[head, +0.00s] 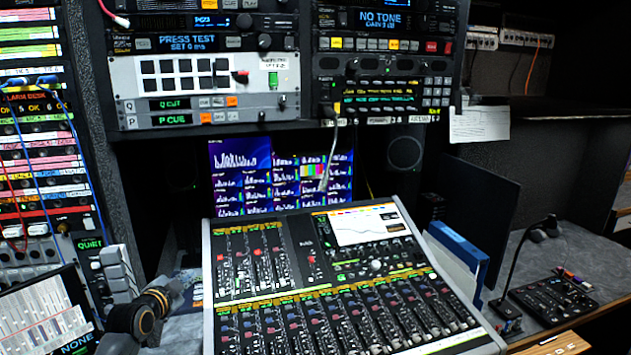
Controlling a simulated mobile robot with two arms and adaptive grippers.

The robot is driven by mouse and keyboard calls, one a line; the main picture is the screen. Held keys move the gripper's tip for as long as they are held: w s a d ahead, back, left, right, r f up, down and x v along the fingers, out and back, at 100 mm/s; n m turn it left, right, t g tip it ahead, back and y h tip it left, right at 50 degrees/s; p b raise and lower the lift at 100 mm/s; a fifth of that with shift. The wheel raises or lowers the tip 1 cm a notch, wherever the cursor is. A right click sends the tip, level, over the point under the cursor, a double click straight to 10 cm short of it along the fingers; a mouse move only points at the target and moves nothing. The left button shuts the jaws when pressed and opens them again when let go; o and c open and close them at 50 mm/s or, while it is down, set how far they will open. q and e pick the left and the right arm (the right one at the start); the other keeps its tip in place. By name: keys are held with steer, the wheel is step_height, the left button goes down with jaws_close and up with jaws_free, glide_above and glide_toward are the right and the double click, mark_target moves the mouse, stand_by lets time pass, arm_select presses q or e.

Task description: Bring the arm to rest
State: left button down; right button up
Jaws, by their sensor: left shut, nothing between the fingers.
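My left gripper (170,287) is at the lower left, beside the left edge of the mixing console (209,290). It is small and dark against the desk, and its fingers are hard to make out. It is shut, and I see nothing held in it. My dark grey arm links come up behind it from the bottom edge. Whether it touches the desk or hovers above it I cannot tell. My right gripper is not in view.
Racks with patch cables (40,150) stand close on the left. A monitor (240,175) is behind the console. A blue folder-like object (462,250) stands right of the console. A gooseneck microphone panel (555,298) is on the right desk (590,245), which has some bare surface.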

arm_select(q)
steer(key=a+r+n+t+y, duration=0.2)
steer(key=a+r+n+t, duration=0.15)
steer(key=r+n, duration=0.4)
steer(key=s+d+f+g+b, duration=0.1)
steer(key=s+f+g, duration=0.15)
steer(key=f, duration=1.15)
steer(key=s+d+f+g+b, duration=0.1)
steer(key=s+f, duration=0.2)
steer(key=f, duration=1)
steer(key=s+d+f+g+b, duration=0.1)
steer(key=s+d+f+g, duration=0.15)
steer(key=s+f, duration=0.8)
steer(key=s+d+f+g, duration=0.1)
steer(key=s+f+g, duration=0.2)
steer(key=s+f, duration=0.75)
steer(key=s+d+f+g+b, duration=0.2)
steer(key=s+d+f+g, duration=0.15)
steer(key=s+f, duration=1.4)
steer(key=s+d+f+g, duration=0.1)
steer(key=s+f, duration=0.3)
steer(key=s, duration=0.7)
steer(key=s+d+f+n+g, duration=0.1)
steer(key=s+d+f+g, duration=0.1)
steer(key=s, duration=1)
steer(key=shift+s+f+g+h+b, duration=0.2)
steer(key=shift+f+g+h+b, duration=0.2)
steer(key=shift+f+g, duration=0.5)
